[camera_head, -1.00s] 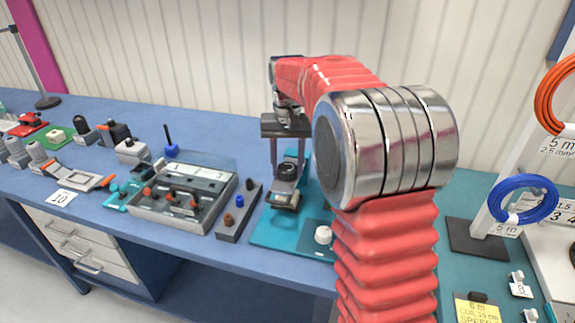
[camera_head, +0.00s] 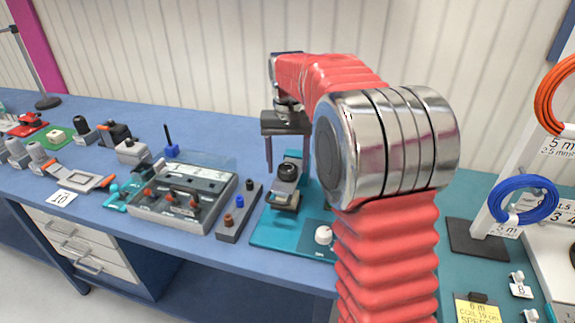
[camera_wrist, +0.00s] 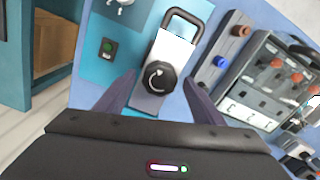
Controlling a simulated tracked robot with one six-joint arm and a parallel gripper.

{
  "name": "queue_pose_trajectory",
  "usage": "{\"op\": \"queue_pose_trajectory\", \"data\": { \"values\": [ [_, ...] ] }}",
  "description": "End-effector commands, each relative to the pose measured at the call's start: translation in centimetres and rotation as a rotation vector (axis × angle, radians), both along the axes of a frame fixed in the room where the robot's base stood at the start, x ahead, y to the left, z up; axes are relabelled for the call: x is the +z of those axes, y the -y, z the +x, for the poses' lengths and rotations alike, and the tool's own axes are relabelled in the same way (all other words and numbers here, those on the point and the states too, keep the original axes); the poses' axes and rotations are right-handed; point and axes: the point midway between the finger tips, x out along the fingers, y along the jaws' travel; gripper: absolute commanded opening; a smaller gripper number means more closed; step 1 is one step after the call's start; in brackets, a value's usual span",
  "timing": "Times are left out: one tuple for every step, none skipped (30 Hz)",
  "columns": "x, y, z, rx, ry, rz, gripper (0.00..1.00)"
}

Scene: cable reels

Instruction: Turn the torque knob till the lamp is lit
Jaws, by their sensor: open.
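The torque knob (camera_wrist: 158,77), black with a white curved arrow, sits on a silver-topped tool on a teal board (camera_wrist: 90,66). In the head view the black knob (camera_head: 287,169) shows below my gripper (camera_head: 287,168). In the wrist view my gripper (camera_wrist: 160,80) is open, with one finger on each side of the knob; I cannot tell whether they touch it. A small dark block with a round green face (camera_wrist: 107,47), perhaps the lamp, is on the board left of the tool; I cannot tell whether it is lit.
A white knob (camera_head: 323,235) is at the board's front edge. A grey strip with several coloured pegs (camera_head: 239,212) and a grey tray (camera_head: 150,212) with a clear lid stand to the left. A blue cable coil (camera_head: 527,200) hangs at right.

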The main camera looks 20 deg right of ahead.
Motion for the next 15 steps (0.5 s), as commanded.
{"op": "queue_pose_trajectory", "data": {
  "values": [
    [0.6,0.0,0.1,0.000,0.003,0.000,0.62],
    [1.0,0.0,0.1,0.000,0.003,0.000,0.62],
    [1.5,0.0,0.1,0.000,0.003,0.000,0.62],
    [2.0,0.0,0.1,0.000,0.004,0.000,0.62],
    [2.4,0.0,0.1,0.000,0.004,0.000,0.62],
    [3.1,0.0,0.1,0.000,0.003,0.000,0.62],
    [3.7,0.0,0.1,0.000,0.004,0.000,0.62],
    [4.2,0.0,0.1,0.000,0.004,0.000,0.62],
    [4.9,0.0,0.1,0.000,0.004,0.000,0.62],
    [5.4,0.0,0.1,0.000,0.004,0.000,0.62],
    [5.9,0.0,0.1,0.000,0.003,0.000,0.62],
    [6.6,0.0,0.1,0.000,0.004,0.000,0.62],
    [7.2,0.0,0.1,0.000,0.004,0.000,0.62],
    [7.7,0.0,0.1,0.000,0.004,0.000,0.62],
    [8.3,0.0,0.1,0.000,0.003,0.000,0.62]
  ]
}}
